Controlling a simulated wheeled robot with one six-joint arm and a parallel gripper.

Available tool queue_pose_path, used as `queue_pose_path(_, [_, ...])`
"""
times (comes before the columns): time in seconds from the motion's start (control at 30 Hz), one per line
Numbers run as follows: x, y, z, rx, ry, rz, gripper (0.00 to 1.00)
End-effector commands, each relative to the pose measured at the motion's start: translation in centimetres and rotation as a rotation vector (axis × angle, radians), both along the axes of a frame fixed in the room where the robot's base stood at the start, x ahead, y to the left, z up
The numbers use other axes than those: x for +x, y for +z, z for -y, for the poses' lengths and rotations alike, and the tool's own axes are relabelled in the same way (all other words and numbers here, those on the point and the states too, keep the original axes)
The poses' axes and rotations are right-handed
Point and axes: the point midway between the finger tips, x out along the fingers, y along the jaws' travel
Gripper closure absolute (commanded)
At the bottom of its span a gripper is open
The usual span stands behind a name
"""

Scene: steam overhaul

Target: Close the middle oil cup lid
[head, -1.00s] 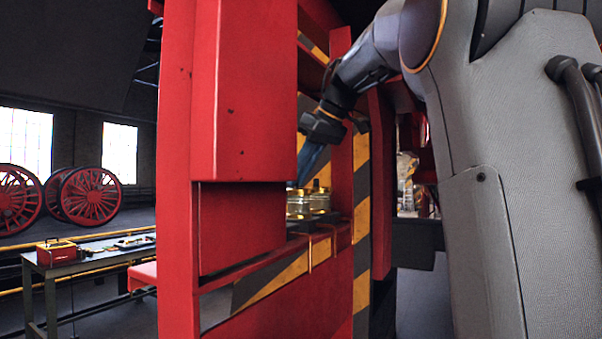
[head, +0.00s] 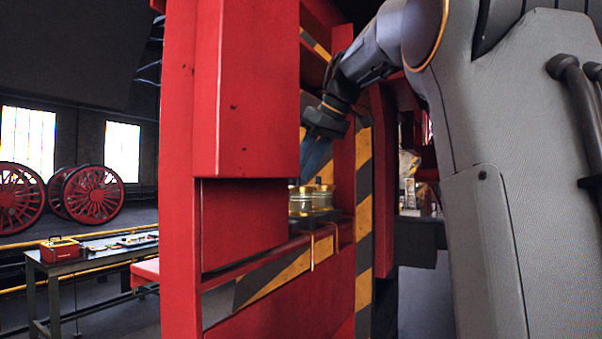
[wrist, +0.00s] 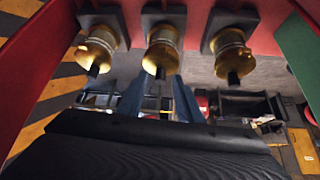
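In the head view my gripper (head: 316,158) points down at the brass cups (head: 302,201), partly hidden behind the red post.
A red post (head: 246,90) stands close in front of the cups. Red walls flank the row in the wrist view, with a green panel (wrist: 300,45) at right. A workbench (head: 95,255) with a red toolbox (head: 60,250) stands at left.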

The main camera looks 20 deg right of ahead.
Motion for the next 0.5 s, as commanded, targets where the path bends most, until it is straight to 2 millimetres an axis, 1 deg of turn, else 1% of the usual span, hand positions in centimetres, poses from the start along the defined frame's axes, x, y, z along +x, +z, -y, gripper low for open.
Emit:
queue_pose_path(0.3, [-2.4,4.1,1.4,0.000,-0.001,0.001,0.68])
queue_pose_path(0.5, [-3.4,5.6,1.8,0.000,0.000,0.000,0.68])
